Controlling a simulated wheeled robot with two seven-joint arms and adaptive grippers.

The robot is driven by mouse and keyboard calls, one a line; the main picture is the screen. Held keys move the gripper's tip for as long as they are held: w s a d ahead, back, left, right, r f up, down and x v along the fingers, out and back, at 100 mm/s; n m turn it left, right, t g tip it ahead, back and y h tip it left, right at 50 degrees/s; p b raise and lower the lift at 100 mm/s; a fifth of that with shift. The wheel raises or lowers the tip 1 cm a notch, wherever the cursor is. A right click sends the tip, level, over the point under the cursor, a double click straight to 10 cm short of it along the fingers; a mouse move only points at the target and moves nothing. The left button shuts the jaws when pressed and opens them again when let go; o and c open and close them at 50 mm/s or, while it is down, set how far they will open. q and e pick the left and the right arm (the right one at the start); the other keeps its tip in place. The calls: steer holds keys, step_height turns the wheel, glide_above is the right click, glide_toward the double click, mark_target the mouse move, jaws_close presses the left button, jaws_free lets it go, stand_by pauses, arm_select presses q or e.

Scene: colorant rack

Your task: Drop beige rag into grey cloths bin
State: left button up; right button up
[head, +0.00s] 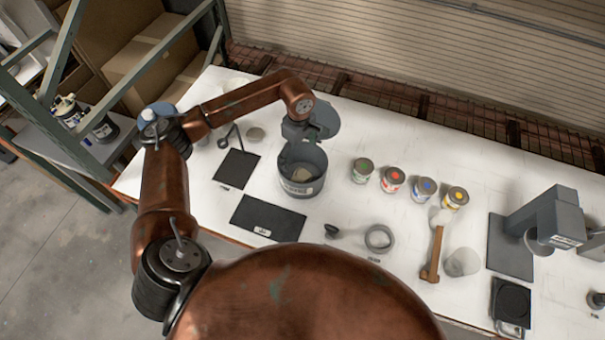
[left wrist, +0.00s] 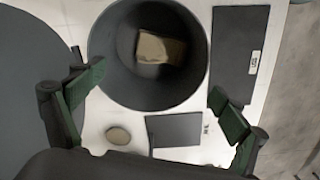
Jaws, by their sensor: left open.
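The grey cloths bin (head: 303,187) stands on the white table, open at the top. It also shows in the left wrist view (left wrist: 112,80). The beige rag (left wrist: 160,48) lies inside the bin, down on its floor; a bit of the rag (head: 300,174) shows in the head view. My left gripper (head: 297,131) is above the far side of the bin. In the left wrist view its green-padded fingers (left wrist: 158,88) are spread wide with nothing between them. My right gripper is out of view.
Dark mats (head: 268,219) lie left of the bin. Several paint cans (head: 392,180) stand to its right, with a wooden-handled brush (head: 434,250) and a grey ring (head: 379,238) nearer. A grey stand (head: 548,215) is at the right. A rounded grey panel (head: 325,118) is beside my gripper.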

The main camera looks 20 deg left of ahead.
arm_select(q)
step_height(320, 180, up, 8)
steer(key=shift+s+f, duration=0.1)
steer(key=shift+f, duration=0.05)
stand_by(0.6)
